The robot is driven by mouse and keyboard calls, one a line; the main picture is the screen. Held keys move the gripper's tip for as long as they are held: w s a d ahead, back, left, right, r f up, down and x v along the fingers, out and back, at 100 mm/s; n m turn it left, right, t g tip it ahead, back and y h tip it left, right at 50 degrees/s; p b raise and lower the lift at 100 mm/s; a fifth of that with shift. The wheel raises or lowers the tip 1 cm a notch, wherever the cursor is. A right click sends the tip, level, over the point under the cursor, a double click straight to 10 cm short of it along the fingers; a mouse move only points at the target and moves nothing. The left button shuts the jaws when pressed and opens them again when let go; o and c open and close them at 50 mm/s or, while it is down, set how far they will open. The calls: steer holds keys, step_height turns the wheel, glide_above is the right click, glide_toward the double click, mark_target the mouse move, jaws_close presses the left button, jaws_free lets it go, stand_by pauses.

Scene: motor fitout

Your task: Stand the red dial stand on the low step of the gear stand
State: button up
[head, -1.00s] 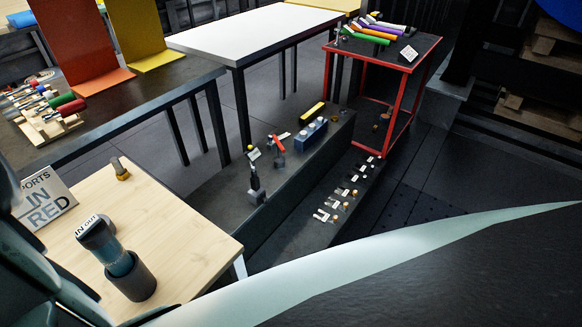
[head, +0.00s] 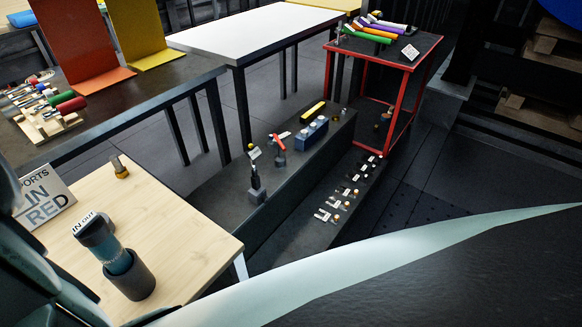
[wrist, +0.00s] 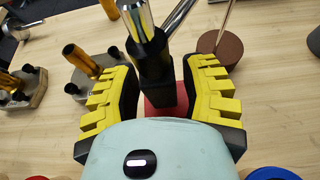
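In the wrist view, a black post with a shiny chrome top and a red base (wrist: 156,78), apparently the red dial stand, stands on a light wood table. The yellow-and-black fingers of my gripper (wrist: 160,92) are spread on either side of it, with gaps visible between pads and post. My gripper's body hides part of the red base. In the head view, the dark two-level stand in the middle looks like the gear stand (head: 225,195). Its low step (head: 300,232) carries a row of small metal parts. My gripper is not visible in the head view.
In the wrist view, metal brackets with gold cylinders (wrist: 75,55) lie left and a brown disc (wrist: 224,46) lies upper right. In the head view, the upper step holds a blue block (head: 310,132) and several tools. A red-framed cart (head: 400,110) stands behind.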

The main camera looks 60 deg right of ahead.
steer(key=shift+r+p, duration=0.15)
steer(key=shift+p, duration=0.15)
steer(key=shift+s+a, duration=0.1)
steer(key=shift+s, duration=0.2)
steer(key=p+v, duration=0.1)
steer(key=v, duration=1)
steer(key=shift+s, duration=0.2)
